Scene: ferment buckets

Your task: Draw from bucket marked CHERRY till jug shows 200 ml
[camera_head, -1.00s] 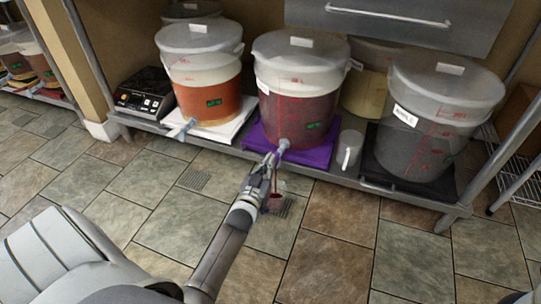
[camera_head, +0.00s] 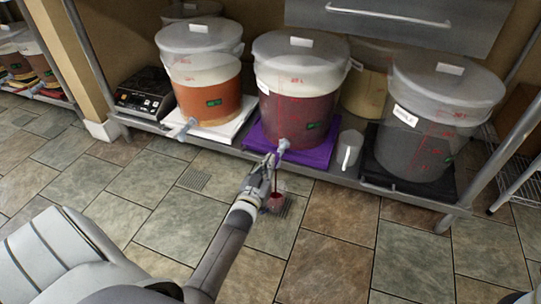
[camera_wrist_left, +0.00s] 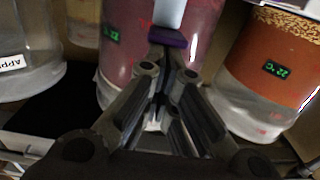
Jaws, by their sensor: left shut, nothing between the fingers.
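The middle bucket (camera_head: 298,95) holds dark red liquid on a purple mat (camera_head: 318,152); its label is not readable here. Its spigot (camera_head: 283,146) points out over the shelf's front edge. My left gripper (camera_head: 272,160) is shut and empty, right at the spigot. In the left wrist view the shut fingers (camera_wrist_left: 170,75) are by a purple piece (camera_wrist_left: 168,38) in front of the red bucket. My right gripper is out of view.
A bucket of orange liquid (camera_head: 205,85) stands left on a white mat, a grey bucket (camera_head: 420,120) right on a black mat. A black cooker-like device (camera_head: 144,93) is at the left.

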